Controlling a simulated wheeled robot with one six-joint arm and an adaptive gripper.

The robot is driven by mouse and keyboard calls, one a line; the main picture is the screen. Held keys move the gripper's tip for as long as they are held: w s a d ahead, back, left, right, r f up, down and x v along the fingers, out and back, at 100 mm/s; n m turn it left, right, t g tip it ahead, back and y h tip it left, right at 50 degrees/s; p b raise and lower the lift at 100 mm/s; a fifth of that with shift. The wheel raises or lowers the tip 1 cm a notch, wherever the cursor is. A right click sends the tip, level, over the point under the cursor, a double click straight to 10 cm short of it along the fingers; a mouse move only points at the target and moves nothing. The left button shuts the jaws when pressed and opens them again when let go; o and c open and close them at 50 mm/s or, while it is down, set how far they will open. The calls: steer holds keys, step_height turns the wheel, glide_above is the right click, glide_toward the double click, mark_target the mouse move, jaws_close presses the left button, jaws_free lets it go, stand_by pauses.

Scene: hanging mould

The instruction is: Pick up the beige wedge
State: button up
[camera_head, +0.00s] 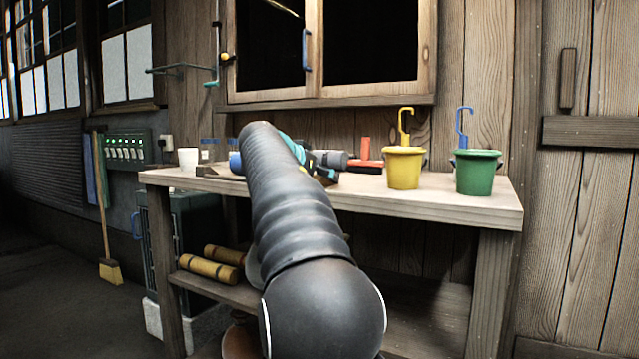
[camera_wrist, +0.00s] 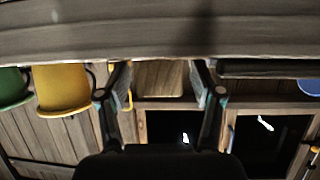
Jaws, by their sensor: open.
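In the wrist view, which looks upside down, a beige wood-grained block (camera_wrist: 159,80), which I take for the wedge, rests at the workbench top. My gripper (camera_wrist: 161,88) is open, with one finger on each side of the block and a narrow gap at both sides. In the head view my arm covers most of my gripper (camera_head: 308,160) above the workbench (camera_head: 440,203). The wedge cannot be made out clearly there.
A yellow bucket (camera_head: 403,170) and a green bucket (camera_head: 477,174) stand on the right of the bench. A red-handled tool (camera_head: 366,160) lies behind my gripper. A white cup (camera_head: 188,159) stands at the left end. A wooden cabinet (camera_head: 330,98) hangs above.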

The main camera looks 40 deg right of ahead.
steer(key=c, duration=1.1)
steer(key=shift+r, duration=0.1)
step_height(320, 180, up, 10)
steer(key=p, duration=0.4)
step_height(320, 180, down, 11)
steer(key=b, duration=0.4)
steer(key=shift+r, duration=0.15)
steer(key=v, duration=0.4)
steer(key=shift+w+r, duration=0.2)
steer(key=shift+r, duration=0.05)
steer(key=shift+c, duration=0.4)
steer(key=shift+s+a+r, duration=0.1)
steer(key=shift+a+r, duration=0.15)
steer(key=shift+a, duration=0.35)
steer(key=shift+d, duration=0.15)
